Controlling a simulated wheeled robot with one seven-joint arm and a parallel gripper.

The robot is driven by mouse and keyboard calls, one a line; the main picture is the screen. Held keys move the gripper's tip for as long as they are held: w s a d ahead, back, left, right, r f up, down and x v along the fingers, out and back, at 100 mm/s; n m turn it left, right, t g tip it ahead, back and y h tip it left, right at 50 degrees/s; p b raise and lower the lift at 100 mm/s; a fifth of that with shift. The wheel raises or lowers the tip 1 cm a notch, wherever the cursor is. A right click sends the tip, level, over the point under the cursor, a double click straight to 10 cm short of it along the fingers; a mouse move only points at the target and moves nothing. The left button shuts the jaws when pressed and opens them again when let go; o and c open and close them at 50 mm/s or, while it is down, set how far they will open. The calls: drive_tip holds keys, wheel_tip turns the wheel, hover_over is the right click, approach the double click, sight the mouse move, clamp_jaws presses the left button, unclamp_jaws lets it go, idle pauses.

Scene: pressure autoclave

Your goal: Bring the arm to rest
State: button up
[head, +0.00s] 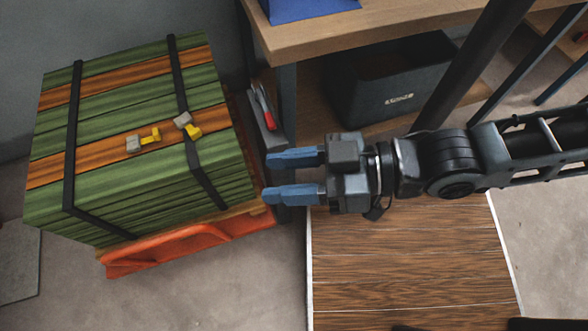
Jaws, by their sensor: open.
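My arm reaches in from the right edge of the head view, about level. My gripper (268,178) points left, with its two blue fingers apart and nothing between them. Its fingertips are just right of a strapped stack of green and orange boards (120,110) in the picture. I cannot tell how far apart they are in depth. The gripper body covers part of the area below the workbench. No autoclave can be made out in this view.
The stack sits on an orange pallet (190,250). A wooden workbench (420,18) at the top has a dark bin (390,85) on its lower shelf. A red-handled tool (264,108) is by the bench leg. A wood-patterned panel (410,270) lies below the arm. Grey floor shows at bottom left.

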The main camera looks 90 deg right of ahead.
drive_tip(key=shift+s+n+g, duration=0.4)
drive_tip(key=shift+s+n, duration=0.15)
drive_tip(key=shift+n, duration=0.25)
wheel_tip(320, 180, up, 11)
drive_tip(key=p, duration=1)
drive_tip(key=shift+f, duration=0.2)
